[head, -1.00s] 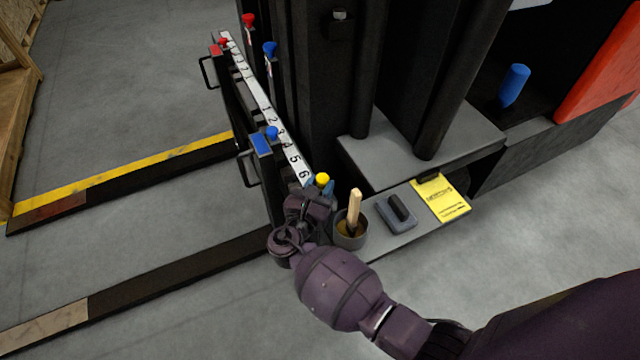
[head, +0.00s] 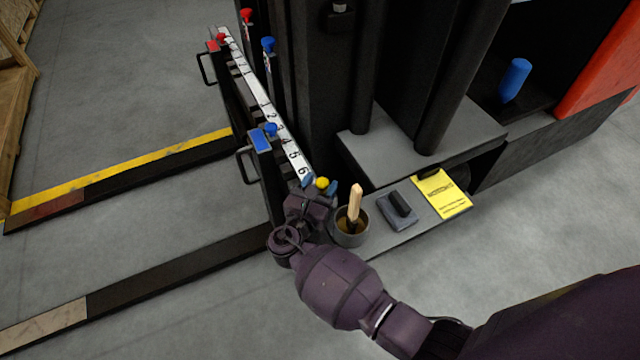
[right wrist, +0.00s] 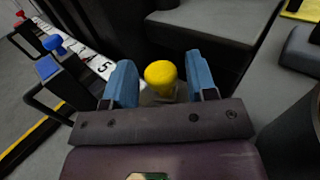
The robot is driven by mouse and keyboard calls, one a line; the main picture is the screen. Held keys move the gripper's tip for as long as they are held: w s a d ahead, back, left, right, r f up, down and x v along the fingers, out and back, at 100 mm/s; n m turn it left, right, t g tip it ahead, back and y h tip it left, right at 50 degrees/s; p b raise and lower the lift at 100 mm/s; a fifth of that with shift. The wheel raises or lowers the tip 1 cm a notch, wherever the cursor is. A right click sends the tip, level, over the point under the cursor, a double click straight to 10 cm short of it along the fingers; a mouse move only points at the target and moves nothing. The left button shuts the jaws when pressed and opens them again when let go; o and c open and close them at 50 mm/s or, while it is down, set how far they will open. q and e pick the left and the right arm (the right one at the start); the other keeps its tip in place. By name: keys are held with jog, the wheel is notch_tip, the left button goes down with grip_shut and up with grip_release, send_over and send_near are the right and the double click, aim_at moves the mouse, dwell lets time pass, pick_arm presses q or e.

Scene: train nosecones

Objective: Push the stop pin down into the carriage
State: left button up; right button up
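The stop pin shows as a yellow round knob (head: 322,183) at the near end of the carriage (head: 270,110), a dark bar with a white numbered strip, just past the 6. Its shaft is mostly hidden. My right gripper (head: 318,185) is at this end, one blue fingertip on each side of the knob. In the right wrist view the yellow knob (right wrist: 160,75) stands between the spread fingers (right wrist: 161,82), with a gap on both sides. My left gripper is not in view.
Red (head: 221,37) and blue (head: 270,129) knobs top the two fork hangers. A grey cup (head: 350,236) with a wooden-handled brush stands just right of my right gripper, beside a grey block (head: 397,210) and a yellow card (head: 441,193).

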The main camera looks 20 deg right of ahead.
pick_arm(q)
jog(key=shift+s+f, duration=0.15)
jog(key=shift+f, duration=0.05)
pick_arm(e)
jog(key=shift+o, duration=0.6)
jog(key=shift+f, duration=0.2)
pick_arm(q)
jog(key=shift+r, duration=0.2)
pick_arm(e)
jog(key=v, duration=0.3)
jog(key=shift+s+a+r+p, duration=0.1)
jog(key=shift+s+p, duration=0.05)
jog(key=shift+p, duration=0.2)
pick_arm(q)
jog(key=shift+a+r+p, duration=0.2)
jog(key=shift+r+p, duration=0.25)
jog(key=shift+p, duration=0.1)
pick_arm(e)
jog(key=v, duration=0.7)
jog(key=shift+a, duration=0.2)
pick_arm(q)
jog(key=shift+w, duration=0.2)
pick_arm(e)
jog(key=shift+s+r, duration=0.1)
